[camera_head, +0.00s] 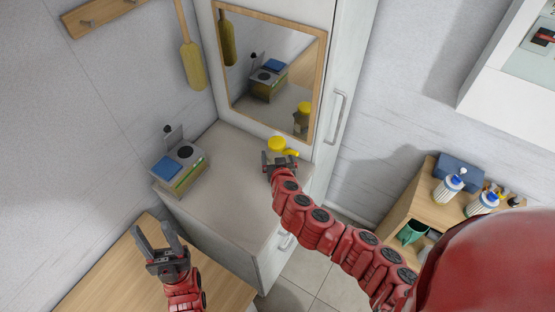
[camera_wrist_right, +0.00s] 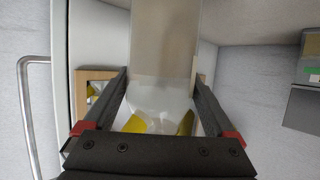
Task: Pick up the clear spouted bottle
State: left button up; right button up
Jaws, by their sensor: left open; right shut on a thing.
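The clear spouted bottle has a yellow cap and side spout (camera_head: 277,143) and stands roughly upright over the pale cabinet top in the head view. My right gripper (camera_head: 279,163) is shut on it and hides most of its body. In the right wrist view its translucent body (camera_wrist_right: 165,50) is between the two dark fingers, with yellow parts showing near the gripper base. I cannot tell whether its bottom touches the cabinet top. My left gripper (camera_head: 154,230) is open and empty, above the wooden surface at lower left.
A wood-framed mirror (camera_head: 233,15) behind the bottle reflects it. A grey box with a blue item (camera_head: 164,166) sits left on the cabinet top (camera_head: 225,190). A wooden shelf (camera_head: 424,190) at right holds white-and-blue bottles (camera_head: 449,187). The cabinet top's middle is clear.

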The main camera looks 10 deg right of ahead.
jog(key=shift+c, duration=0.3)
jog(key=shift+r, duration=0.15)
jog(key=shift+r, duration=0.25)
notch_tip(320, 180, up, 2)
jog(key=shift+d+r+b, duration=0.1)
jog(key=shift+b, duration=0.7)
jog(key=s+a+r+p, duration=0.1)
jog(key=s+r+p, duration=0.1)
jog(key=s, duration=1.4)
jog(key=shift+a+p, duration=0.2)
jog(key=shift+p, duration=0.25)
